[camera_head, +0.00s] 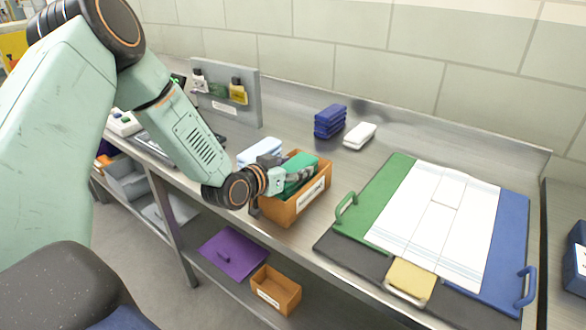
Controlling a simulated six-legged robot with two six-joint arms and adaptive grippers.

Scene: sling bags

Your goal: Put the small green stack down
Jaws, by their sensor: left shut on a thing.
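The small green stack (299,164) is at the orange-brown bin (312,198) on the steel counter. My left gripper (297,178) is shut on the green stack, at the bin's opening. The fingers hide part of the stack, and I cannot tell whether it touches the bin's bottom. My right gripper is not in view.
A blue stack (329,121) and a white block (360,136) lie behind the bin. A light-blue stack (259,150) is close behind my wrist. A green, white and blue folding board (440,205) fills the right side. A lower shelf holds a purple sheet (233,252) and another orange bin (275,289).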

